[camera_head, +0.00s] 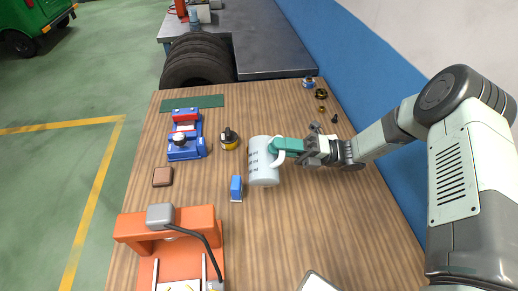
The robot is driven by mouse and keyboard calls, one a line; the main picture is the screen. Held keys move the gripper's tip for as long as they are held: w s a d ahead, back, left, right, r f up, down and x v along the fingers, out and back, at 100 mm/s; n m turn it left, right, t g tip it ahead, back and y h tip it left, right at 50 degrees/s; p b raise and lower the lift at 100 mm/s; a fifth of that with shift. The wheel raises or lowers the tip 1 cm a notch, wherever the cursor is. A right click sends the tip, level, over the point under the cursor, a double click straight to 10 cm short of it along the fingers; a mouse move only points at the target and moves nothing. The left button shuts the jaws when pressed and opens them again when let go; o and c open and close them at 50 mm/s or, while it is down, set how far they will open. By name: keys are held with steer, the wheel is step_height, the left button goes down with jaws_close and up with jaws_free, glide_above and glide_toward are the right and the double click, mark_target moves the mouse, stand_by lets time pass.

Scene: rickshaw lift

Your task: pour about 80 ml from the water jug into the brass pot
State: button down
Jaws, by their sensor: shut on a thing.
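The white water jug (262,166) with dark marks on its side is near the middle of the wooden table.
A blue block (236,188) stands close to the jug's lower left. A blue-and-red device (186,140) and a brown block (162,177) are farther left. An orange machine (165,232) fills the front left. Small parts (321,94) lie back right. The table's right front is mostly clear.

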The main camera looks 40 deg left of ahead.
mark_target(283, 158)
steer(key=shift+w+a+r+m+y, duration=0.3)
steer(key=shift+w+a+r+m, duration=0.1)
steer(key=shift+w+m, duration=0.25)
stand_by(0.9)
steer(key=shift+s+d+f+n+h, duration=0.3)
steer(key=shift+s+d+n, duration=0.1)
steer(key=shift+s+n, duration=0.15)
steer(key=shift+s+d+f+n+h, duration=0.2)
steer(key=shift+s+d+f+n, duration=0.15)
steer(key=shift+s+n, duration=0.15)
steer(key=shift+s+d+f+n+g+h, duration=0.2)
steer(key=shift+f+n, duration=0.1)
steer(key=shift+n, duration=0.2)
steer(key=shift+s+d+f+n+g+h, duration=0.15)
steer(key=shift+f+n, duration=0.1)
steer(key=shift+n, duration=0.25)
steer(key=shift+s+d+n+h, duration=0.15)
steer(key=shift+s+n+h, duration=0.15)
steer(key=shift+n, duration=0.7)
steer(key=shift+s+d+f+n+g+h, duration=0.1)
steer(key=shift+s+f+n+g+h, duration=0.25)
steer(key=shift+n, duration=0.35)
steer(key=shift+f, duration=0.2)
